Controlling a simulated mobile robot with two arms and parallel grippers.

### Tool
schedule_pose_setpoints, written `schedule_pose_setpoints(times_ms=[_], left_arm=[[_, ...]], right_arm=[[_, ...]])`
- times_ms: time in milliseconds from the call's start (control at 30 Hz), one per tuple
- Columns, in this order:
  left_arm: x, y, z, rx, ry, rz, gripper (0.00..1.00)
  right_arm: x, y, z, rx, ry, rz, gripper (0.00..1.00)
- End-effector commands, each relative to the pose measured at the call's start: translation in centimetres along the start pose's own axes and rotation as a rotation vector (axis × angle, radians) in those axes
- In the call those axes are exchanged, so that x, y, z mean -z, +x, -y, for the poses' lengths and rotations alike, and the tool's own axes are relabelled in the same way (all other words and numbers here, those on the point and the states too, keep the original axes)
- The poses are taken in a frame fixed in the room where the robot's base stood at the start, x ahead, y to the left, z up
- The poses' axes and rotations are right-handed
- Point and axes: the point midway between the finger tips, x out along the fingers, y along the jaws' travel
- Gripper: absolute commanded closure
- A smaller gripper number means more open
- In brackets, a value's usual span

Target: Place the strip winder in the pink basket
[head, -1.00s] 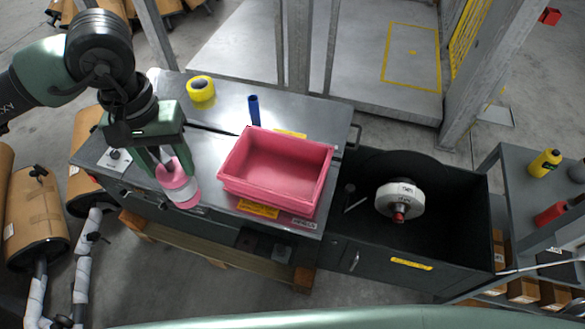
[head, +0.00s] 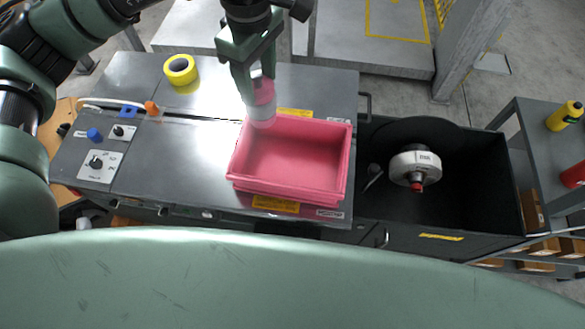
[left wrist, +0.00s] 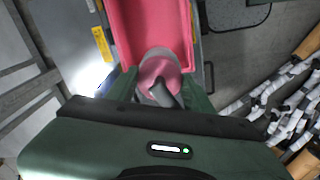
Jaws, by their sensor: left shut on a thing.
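My left gripper (head: 254,84) is shut on a pink and white round piece, which I take to be the strip winder (head: 262,112). The strip winder is upright at the far left corner of the pink basket (head: 290,190), overlapping its rim in the head view. I cannot tell its height above the rim. In the left wrist view, the strip winder (left wrist: 160,64) sits between the fingers of the left gripper (left wrist: 160,88), in front of the basket's near end (left wrist: 150,22). The basket is empty and stands on the metal bench. My right gripper is not in view.
A yellow tape roll (head: 181,69) lies at the back left of the bench (head: 195,150). Control knobs (head: 97,162) are at its left end. A black bin (head: 465,200) right of the bench holds a white round device (head: 415,167). A grey shelf (head: 530,135) stands farther right.

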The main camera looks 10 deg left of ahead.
Motion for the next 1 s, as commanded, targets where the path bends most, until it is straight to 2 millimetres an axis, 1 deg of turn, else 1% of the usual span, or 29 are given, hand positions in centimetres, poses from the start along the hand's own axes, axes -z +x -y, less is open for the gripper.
schedule_pose_setpoints(times_ms=[33, 67, 167, 267, 400, 500, 600, 700, 800, 933, 1000], left_arm=[[-0.8, 0.7, -0.6, -0.001, -0.112, 0.003, 0.94], [-1.2, 0.9, -1.0, -0.001, -0.187, 0.003, 0.94], [-2.5, 1.5, -2.0, -0.002, -0.440, 0.003, 0.94], [-3.8, 2.1, -3.0, 0.002, -0.694, 0.003, 0.94], [-5.8, 3.0, -4.2, 0.008, -1.048, 0.004, 0.94], [-7.3, 3.5, -4.9, 0.016, -1.294, 0.004, 0.94], [-8.6, 4.0, -5.4, 0.024, -1.512, 0.000, 0.94], [-9.6, 4.3, -5.8, 0.031, -1.684, -0.005, 0.94], [-10.3, 4.4, -6.0, 0.035, -1.802, -0.009, 0.94], [-10.7, 4.8, -6.1, 0.038, -1.879, -0.014, 0.94], [-10.7, 5.7, -6.0, 0.042, -1.893, -0.018, 0.94]], right_arm=[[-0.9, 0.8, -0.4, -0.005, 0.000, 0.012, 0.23], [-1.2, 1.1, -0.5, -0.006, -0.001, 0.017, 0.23], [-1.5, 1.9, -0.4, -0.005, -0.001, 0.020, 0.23], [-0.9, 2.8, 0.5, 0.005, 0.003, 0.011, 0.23], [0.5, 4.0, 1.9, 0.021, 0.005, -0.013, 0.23], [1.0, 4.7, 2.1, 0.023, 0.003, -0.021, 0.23], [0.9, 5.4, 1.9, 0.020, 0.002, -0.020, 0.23], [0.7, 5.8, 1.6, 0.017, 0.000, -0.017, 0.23], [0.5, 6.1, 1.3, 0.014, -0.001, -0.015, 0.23], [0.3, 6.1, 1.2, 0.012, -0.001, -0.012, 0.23], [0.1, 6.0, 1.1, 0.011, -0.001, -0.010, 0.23]])
